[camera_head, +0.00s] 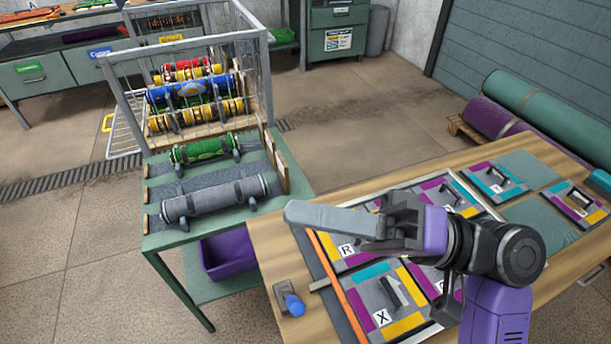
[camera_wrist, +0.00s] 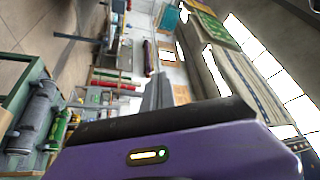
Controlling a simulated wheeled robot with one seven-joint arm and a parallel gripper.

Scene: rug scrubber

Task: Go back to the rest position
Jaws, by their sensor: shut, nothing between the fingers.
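My gripper (camera_head: 312,217) is in the head view above the wooden table (camera_head: 265,235), near its left edge. Its grey fingers are shut together and hold nothing. The fingers point left, toward the green side table, with the purple and black arm behind them at the right. Below the arm lie square multicoloured panels with handles, such as the one marked X (camera_head: 405,325) and the one marked R (camera_head: 335,262), partly hidden by the arm. In the wrist view a purple part of my own body fills the lower half.
A green side table (camera_head: 150,243) holds a grey roll (camera_head: 215,197) and a green roll (camera_head: 203,149). A wire cage (camera_head: 265,60) behind holds several coloured rolls. A blue-knobbed tool (camera_head: 294,304) sits at the wooden table's left edge. Large rolled rugs (camera_head: 540,108) lie at the right. The floor (camera_head: 350,115) between is clear.

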